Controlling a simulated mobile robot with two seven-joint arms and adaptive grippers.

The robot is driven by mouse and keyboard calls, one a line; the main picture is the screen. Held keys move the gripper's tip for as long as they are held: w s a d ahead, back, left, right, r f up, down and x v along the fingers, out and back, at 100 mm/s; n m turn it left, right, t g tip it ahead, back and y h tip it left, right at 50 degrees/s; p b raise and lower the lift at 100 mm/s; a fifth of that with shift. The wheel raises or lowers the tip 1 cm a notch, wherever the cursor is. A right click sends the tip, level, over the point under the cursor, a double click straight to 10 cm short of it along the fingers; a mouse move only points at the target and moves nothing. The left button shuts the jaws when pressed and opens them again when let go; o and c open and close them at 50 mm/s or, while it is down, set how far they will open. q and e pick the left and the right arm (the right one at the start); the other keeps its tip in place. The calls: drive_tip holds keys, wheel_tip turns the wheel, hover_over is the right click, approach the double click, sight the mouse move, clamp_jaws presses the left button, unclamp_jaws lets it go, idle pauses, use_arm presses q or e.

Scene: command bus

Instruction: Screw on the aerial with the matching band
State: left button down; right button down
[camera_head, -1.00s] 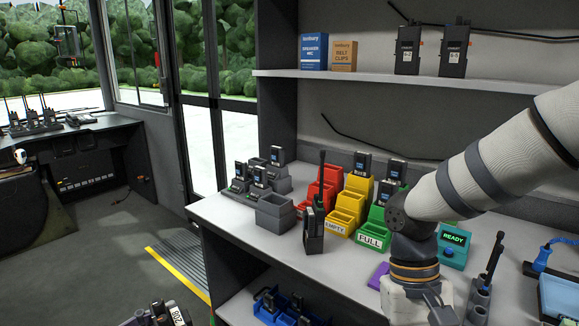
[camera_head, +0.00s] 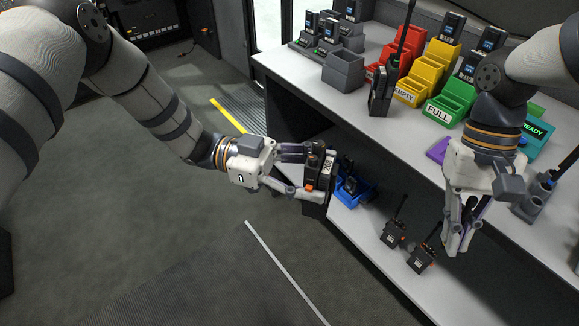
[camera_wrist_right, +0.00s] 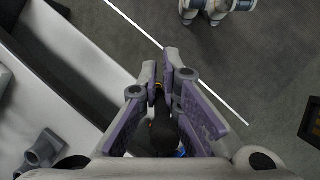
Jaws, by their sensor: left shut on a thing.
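My left gripper (camera_head: 300,170) is shut on a black handheld radio (camera_head: 318,172) with a white number label and an orange button, held in front of the counter. No aerial shows on this radio. My right gripper (camera_head: 458,248) points down in front of the counter's edge, right of the radio and apart from it. The right wrist view shows its purple-padded fingers (camera_wrist_right: 160,72) closed around a dark aerial (camera_wrist_right: 162,128) with a small yellowish band near its end. A grey aerial holder (camera_head: 533,203) stands on the counter at the right, with a blue-banded aerial (camera_head: 566,165) in it.
The counter (camera_head: 330,103) carries red, yellow and green bins (camera_head: 452,98), a teal READY box (camera_head: 538,134) and a standing radio with aerial (camera_head: 381,95). The lower shelf (camera_head: 362,222) holds a blue tray (camera_head: 360,196) and two radios (camera_head: 421,258). The floor space at left is open.

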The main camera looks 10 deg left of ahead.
drive_tip(key=shift+a+r, duration=0.1)
drive_tip(key=w+a+r+m+t+y, duration=0.2)
drive_tip(key=w+a+r+m, duration=0.1)
drive_tip(key=a+r+m, duration=0.6)
drive_tip(key=w+a+r+m+t+y, duration=0.3)
drive_tip(key=a+r+m, duration=0.7)
drive_tip(key=a, duration=0.4)
drive_tip(key=shift+w+a+r+y, duration=0.3)
drive_tip(key=shift+w+r, duration=0.25)
drive_tip(key=shift+r, duration=0.35)
drive_tip(key=shift+f, duration=0.1)
drive_tip(key=shift+f, duration=1.95)
drive_tip(key=shift+f, duration=0.9)
drive_tip(key=shift+f, duration=0.55)
